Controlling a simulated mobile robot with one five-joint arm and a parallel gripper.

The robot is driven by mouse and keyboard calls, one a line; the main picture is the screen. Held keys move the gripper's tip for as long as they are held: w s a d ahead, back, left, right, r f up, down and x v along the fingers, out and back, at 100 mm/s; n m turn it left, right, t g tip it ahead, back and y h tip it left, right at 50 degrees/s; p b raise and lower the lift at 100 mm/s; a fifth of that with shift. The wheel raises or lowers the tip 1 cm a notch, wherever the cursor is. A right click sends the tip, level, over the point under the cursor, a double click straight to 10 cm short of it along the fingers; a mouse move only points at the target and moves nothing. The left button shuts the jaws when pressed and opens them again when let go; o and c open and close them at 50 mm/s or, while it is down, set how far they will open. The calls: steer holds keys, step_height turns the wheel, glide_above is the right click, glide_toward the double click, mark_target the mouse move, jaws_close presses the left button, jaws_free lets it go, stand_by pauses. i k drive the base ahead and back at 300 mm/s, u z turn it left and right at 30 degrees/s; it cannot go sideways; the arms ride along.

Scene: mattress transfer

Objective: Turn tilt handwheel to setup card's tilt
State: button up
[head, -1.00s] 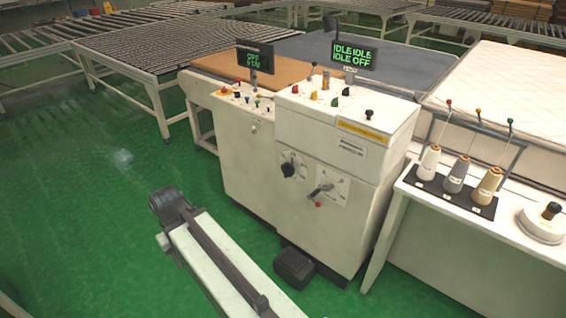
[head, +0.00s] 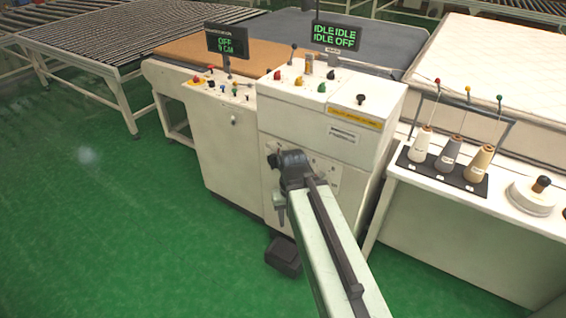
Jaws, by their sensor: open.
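My gripper (head: 280,212) hangs from the dark wrist at the end of my arm, in front of the white machine's front panel (head: 225,160). It is open, with nothing seen between its fingers. The arm covers most of the two control plates on that panel. A dark knob (head: 271,160) shows just left of my wrist. A strip of the right-hand plate (head: 332,178) shows right of the arm, and its crank is hidden. I cannot tell which control is the tilt handwheel, nor make out a setup card. Contact between gripper and panel cannot be judged.
Two displays (head: 227,42) (head: 334,37) stand on the machine; the right one reads IDLE and OFF. A dark pedal box (head: 283,256) sits on the floor below. A white side table (head: 440,205) with thread cones stands at right. Green floor (head: 110,230) is open at left.

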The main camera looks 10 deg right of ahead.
mark_target(271, 158)
steer(key=u, duration=3)
steer(key=i, duration=0.15)
steer(key=z, duration=2.1)
steer(key=i, duration=0.5)
steer(key=u, duration=0.1)
